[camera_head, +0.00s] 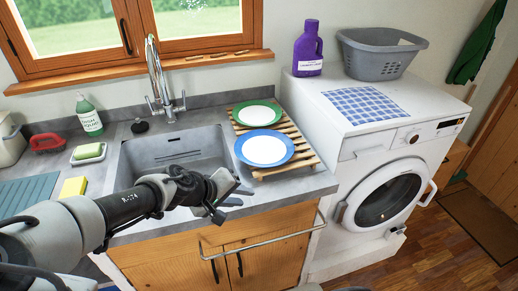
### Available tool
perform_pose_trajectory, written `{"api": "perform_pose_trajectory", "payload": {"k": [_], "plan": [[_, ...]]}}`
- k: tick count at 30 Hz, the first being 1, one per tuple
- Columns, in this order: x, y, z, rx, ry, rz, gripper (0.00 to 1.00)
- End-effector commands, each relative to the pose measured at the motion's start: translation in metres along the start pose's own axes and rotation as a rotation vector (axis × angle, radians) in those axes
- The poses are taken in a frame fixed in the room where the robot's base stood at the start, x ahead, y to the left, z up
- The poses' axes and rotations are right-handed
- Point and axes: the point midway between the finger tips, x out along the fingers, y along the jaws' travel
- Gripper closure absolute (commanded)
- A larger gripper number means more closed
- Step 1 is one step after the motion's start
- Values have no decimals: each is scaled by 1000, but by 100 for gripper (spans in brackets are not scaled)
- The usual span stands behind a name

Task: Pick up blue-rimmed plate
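The blue-rimmed plate (264,149) has a white middle and lies on a slatted wooden rack (296,137) to the right of the sink. A green-rimmed plate (257,114) lies behind it on the same rack. My gripper (234,203) is in front of and to the left of the blue-rimmed plate, near the counter's front edge. Its fingers are apart, and nothing shows between them. The gripper and the plate do not appear to touch.
The sink (173,153) with a tall tap (156,75) is left of the rack. A white washing machine (375,150) stands close on the right, bearing a purple detergent bottle (308,49) and a grey basket (378,57). A towel rail (270,238) runs along the cabinet front.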

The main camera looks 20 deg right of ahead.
Motion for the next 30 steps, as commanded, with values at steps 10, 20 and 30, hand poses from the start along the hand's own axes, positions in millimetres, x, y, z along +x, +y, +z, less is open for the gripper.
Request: {"api": "perform_pose_trajectory", "payload": {"k": [10, 20, 30], "plan": [[-67, -9, -87, -93, 396, 263, 74], [-28, 4, -112, -93, 413, 275, 74], [27, 18, -138, -95, 414, 274, 74]]}}
